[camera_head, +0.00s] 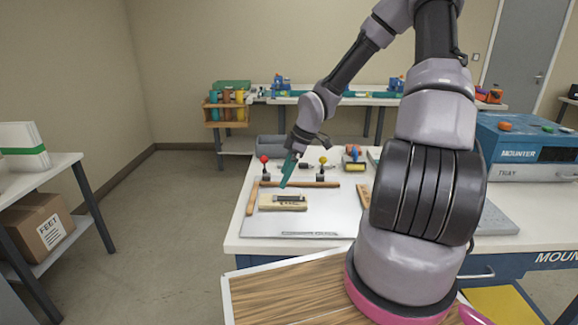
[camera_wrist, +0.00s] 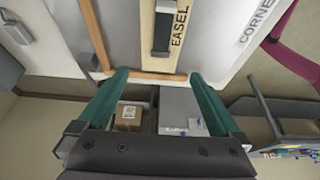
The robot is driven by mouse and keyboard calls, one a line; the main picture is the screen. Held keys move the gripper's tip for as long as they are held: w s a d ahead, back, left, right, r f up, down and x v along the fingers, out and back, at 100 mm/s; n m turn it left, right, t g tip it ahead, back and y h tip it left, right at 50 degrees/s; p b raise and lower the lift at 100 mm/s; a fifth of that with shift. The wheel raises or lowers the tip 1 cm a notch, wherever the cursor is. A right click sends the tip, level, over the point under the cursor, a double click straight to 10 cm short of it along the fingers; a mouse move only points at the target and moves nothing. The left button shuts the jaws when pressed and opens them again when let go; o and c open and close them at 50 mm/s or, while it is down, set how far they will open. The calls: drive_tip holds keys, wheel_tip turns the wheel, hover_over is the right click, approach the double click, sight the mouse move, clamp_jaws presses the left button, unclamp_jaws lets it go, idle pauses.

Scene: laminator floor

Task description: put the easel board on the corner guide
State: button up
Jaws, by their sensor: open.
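The easel board (camera_head: 283,203) is a cream block with a black handle (camera_wrist: 163,30). It lies flat on the grey plate of the corner guide (camera_head: 318,217), inside the corner formed by two wooden strips. Its left end is close to the left strip (camera_head: 252,199); whether they touch I cannot tell. A gap separates it from the back strip (camera_head: 315,184). In the wrist view the board (camera_wrist: 176,40) shows the word EASEL. My gripper (camera_head: 287,182) is above the back strip, apart from the board. Its teal fingers (camera_wrist: 158,82) are open and empty.
Red-topped (camera_head: 264,161) and yellow-topped (camera_head: 322,162) knobs stand behind the back strip. A grey bin (camera_head: 272,147) is at the table's back left. A blue mounter machine (camera_head: 528,140) stands on the right. A shelf with a cardboard box (camera_head: 38,232) is at left; open floor lies between.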

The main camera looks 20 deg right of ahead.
drive_tip(key=s+d+r+m+h, duration=0.2)
drive_tip(key=s+r+m, duration=0.1)
drive_tip(key=r, duration=0.4)
drive_tip(key=s+d+r+m+t+h, duration=0.1)
drive_tip(key=s+d+r+m, duration=0.15)
drive_tip(key=r, duration=0.35)
drive_tip(key=s+d+r+m+h, duration=0.1)
drive_tip(key=s+r+m+h, duration=0.2)
drive_tip(key=r, duration=0.4)
drive_tip(key=s+a+r+m+t+y, duration=0.3)
drive_tip(key=s+r+m+t+y, duration=0.1)
drive_tip(key=s+r+m, duration=0.6)
wheel_tip(320, 180, up, 4)
drive_tip(key=s, duration=0.3)
drive_tip(key=shift+r+t, duration=0.15)
drive_tip(key=shift+t, duration=0.15)
